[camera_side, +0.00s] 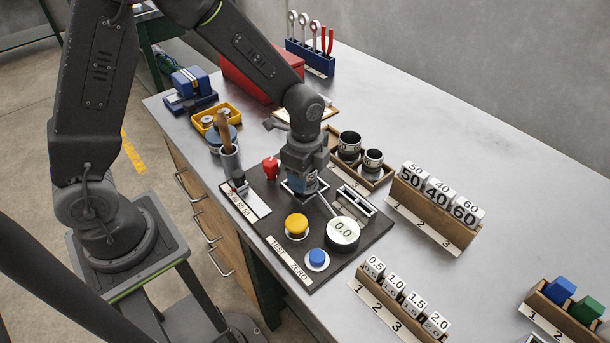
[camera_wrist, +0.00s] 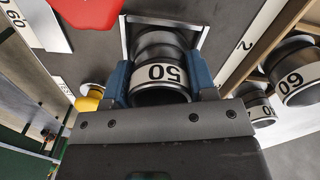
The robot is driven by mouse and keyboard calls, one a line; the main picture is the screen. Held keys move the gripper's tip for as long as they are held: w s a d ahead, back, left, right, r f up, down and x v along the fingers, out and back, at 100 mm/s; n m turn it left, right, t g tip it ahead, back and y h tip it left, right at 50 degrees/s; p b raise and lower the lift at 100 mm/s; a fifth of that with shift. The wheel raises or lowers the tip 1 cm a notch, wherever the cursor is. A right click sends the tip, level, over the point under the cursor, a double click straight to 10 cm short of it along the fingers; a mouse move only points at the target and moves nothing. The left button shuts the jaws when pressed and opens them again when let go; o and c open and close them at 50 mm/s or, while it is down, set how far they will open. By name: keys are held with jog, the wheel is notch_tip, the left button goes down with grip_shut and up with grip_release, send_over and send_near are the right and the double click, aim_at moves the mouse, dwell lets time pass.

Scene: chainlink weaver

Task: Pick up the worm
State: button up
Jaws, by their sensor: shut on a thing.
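The worm (camera_wrist: 160,90) is a dark cylinder with a white band marked 50, seen in the wrist view. My gripper (camera_wrist: 162,80) is shut on it, with one blue jaw pressed to each side. The worm sits in or just above a square metal-framed seat (camera_wrist: 124,42) on the dark panel; I cannot tell whether it is clear of it. In the side view my gripper (camera_side: 302,189) points down over this seat, and its jaws mostly hide the worm.
Two similar cylinders stand in a wooden tray (camera_side: 385,172) to the right. A red part (camera_side: 271,168), a yellow button (camera_side: 297,225), a blue button (camera_side: 317,258) and a round 0.0 gauge (camera_side: 343,233) stand close by on the panel.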

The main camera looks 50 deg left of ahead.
notch_tip(320, 180, up, 4)
jog(key=shift+w+f, duration=0.1)
jog(key=s+a+r, duration=0.3)
jog(key=a+r, duration=0.4)
jog(key=a, duration=0.4)
jog(key=shift+s, duration=0.4)
jog(key=w+f, duration=0.2)
jog(key=w, duration=0.4)
jog(key=w+d+f, duration=0.1)
jog(key=w, duration=0.5)
jog(key=w+d+f, duration=0.1)
jog(key=w+f, duration=0.1)
jog(key=w, duration=0.4)
jog(key=shift+w+f, duration=0.35)
jog(key=shift+f, duration=2.95)
